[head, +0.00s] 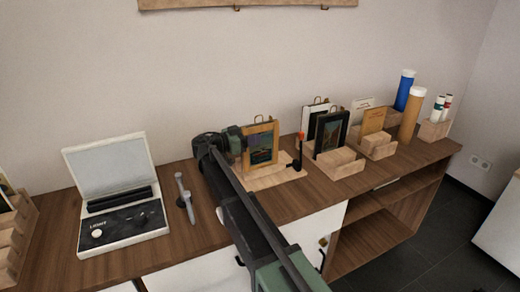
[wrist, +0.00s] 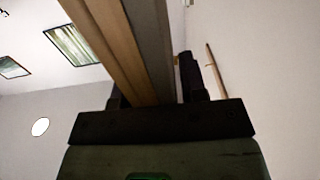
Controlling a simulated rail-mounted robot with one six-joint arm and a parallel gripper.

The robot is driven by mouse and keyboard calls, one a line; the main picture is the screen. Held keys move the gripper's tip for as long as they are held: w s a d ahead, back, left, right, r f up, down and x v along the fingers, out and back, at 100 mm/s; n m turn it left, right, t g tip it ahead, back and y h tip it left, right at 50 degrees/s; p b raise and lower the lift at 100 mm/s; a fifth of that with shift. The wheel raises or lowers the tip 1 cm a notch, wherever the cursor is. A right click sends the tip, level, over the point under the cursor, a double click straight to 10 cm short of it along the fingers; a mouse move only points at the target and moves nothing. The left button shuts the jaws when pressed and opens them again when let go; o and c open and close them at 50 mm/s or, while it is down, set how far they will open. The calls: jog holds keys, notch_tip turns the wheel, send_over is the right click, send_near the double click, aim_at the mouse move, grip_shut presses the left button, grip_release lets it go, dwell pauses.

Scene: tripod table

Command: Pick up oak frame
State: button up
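The oak frame (head: 261,144) holds a dark landscape picture and has a small hanger on top. It stands upright over a pale wooden stand (head: 272,180) on the counter. My gripper (head: 236,139) is at the frame's upper left side. In the wrist view the oak frame (wrist: 107,40) runs up close between my dark fingers (wrist: 155,92), with its wood edge and a grey side showing. The left finger is mostly hidden by the frame. A thin gap may lie beside the right finger, so contact is unclear.
A black post with a red tip (head: 302,138) stands right of the frame. Wooden racks (head: 338,162) hold other frames further right, beside blue (head: 404,90) and tan (head: 411,115) tubes. An open light box (head: 118,200) and a grey tool (head: 184,198) lie left. The wall is behind.

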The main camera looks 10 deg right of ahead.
grip_shut()
